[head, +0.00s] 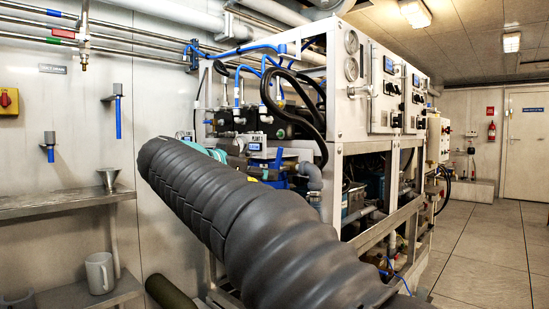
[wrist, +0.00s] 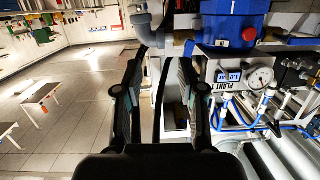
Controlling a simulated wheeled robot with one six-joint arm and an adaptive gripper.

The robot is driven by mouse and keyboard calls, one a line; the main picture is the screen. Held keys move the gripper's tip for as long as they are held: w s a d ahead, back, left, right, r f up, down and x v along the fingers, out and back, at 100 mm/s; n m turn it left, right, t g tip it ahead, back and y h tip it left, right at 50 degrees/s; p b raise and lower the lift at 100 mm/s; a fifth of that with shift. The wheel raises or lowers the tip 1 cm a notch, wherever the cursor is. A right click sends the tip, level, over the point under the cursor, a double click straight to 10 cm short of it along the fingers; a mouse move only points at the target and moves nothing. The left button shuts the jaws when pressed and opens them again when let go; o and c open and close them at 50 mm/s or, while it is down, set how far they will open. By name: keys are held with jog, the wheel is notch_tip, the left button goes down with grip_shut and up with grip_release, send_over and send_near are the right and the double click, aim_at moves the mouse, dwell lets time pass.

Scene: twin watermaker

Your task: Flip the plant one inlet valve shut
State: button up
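My gripper (wrist: 160,88) is open in the wrist view, with a wide gap between its two dark fingers. A black hose and part of a pale frame show through the gap; I cannot tell their distance. Nothing is clearly gripped.
The watermaker rack (head: 352,145) carries hoses, pipes and gauges. A round gauge (wrist: 261,78) and blue tubes (wrist: 245,125) are right of my gripper. A steel shelf (head: 60,203) with a funnel (head: 109,178) stands left. Open floor (head: 490,245) lies right of the rack.

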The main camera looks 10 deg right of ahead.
aim_at(279, 151)
jog(key=w+a+r+m+h, duration=0.2)
jog(key=a+r+m, duration=0.1)
jog(key=a+r, duration=0.15)
jog(key=shift+t, duration=0.4)
jog(key=p+x, duration=0.1)
jog(key=x, duration=1.2)
jog(key=shift+d+f, duration=0.15)
jog(key=shift+d, duration=0.05)
grip_shut()
